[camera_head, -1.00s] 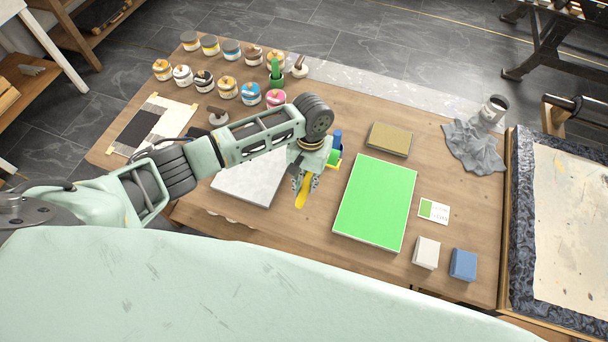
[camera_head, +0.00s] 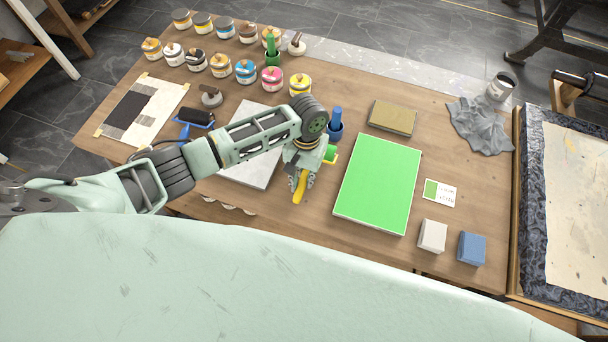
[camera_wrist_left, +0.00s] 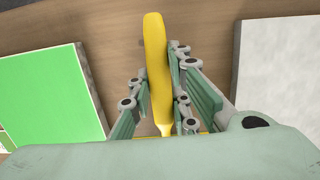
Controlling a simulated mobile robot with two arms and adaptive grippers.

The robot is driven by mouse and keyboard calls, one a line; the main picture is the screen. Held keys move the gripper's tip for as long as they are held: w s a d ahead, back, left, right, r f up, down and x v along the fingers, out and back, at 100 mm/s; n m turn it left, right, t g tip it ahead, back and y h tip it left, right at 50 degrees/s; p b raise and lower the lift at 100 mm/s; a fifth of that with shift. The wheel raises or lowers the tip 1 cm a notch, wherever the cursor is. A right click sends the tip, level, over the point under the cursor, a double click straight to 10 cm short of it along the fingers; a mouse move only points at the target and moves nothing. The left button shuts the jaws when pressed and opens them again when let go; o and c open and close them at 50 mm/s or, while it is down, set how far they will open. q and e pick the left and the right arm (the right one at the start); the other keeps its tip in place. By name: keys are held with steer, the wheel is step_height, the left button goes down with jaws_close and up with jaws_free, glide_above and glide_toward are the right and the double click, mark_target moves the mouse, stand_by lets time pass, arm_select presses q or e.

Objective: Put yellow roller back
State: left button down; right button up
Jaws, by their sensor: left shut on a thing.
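The yellow roller's handle (camera_head: 299,188) points down toward the near table edge, held in my left gripper (camera_head: 302,181). In the left wrist view the yellow handle (camera_wrist_left: 156,70) runs lengthwise between the fingers of the left gripper (camera_wrist_left: 157,95), close against the right finger. A small green and yellow piece (camera_head: 330,154) shows beside the gripper in the head view; it looks like part of the roller head, but the gripper hides most of it. The gripper is over the strip between the grey slab and the green slab. My right gripper is not in view.
The green slab (camera_head: 380,185) lies right of the gripper, the grey slab (camera_head: 248,170) left. A black roller with a blue handle (camera_head: 195,118) lies left. Several ink cans (camera_head: 220,66) fill the back left.

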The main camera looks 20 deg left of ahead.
arm_select(q)
steer(key=shift+f, duration=0.7)
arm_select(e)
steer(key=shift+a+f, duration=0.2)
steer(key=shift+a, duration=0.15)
arm_select(q)
steer(key=shift+f, duration=0.15)
steer(key=c, duration=1.6)
jaws_free()
steer(key=shift+o, duration=0.2)
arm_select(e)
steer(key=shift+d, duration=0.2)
